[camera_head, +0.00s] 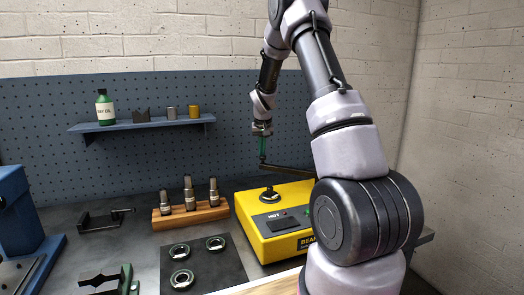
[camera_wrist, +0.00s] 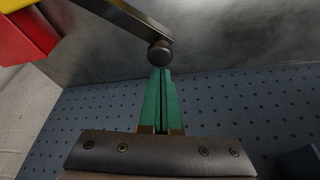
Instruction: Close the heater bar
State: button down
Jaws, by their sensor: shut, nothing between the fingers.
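The heater is a yellow box (camera_head: 254,232) on the bench, marked HOT on its top panel. Its heater bar (camera_head: 287,169) is a dark metal bar above the box, slanting from near my gripper to behind my arm. A dark post with a ring-shaped part (camera_head: 269,193) stands on the heater's top, below the bar. My gripper (camera_head: 262,160) has green fingers, which are shut and empty. In the wrist view the fingertips (camera_wrist: 161,72) are close to the round knob (camera_wrist: 160,53) at the bar's end (camera_wrist: 122,18); I cannot tell whether they touch it.
A wooden block (camera_head: 191,216) with several metal shafts stands left of the heater. A dark mat (camera_head: 208,276) with three bearing rings lies in front. A blue press (camera_head: 18,215) is at far left. A blue shelf (camera_head: 140,124) hangs on the pegboard behind.

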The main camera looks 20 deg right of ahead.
jog(key=s+a+n+y, duration=0.1)
jog(key=s+a+n, duration=0.2)
jog(key=s, duration=0.5)
jog(key=s+a+n+y, duration=0.1)
jog(key=s+a+n, duration=0.3)
jog(key=s, duration=0.4)
jog(key=shift+s+a+y, duration=0.3)
jog(key=shift+s+a, duration=0.05)
jog(key=shift+a, duration=0.05)
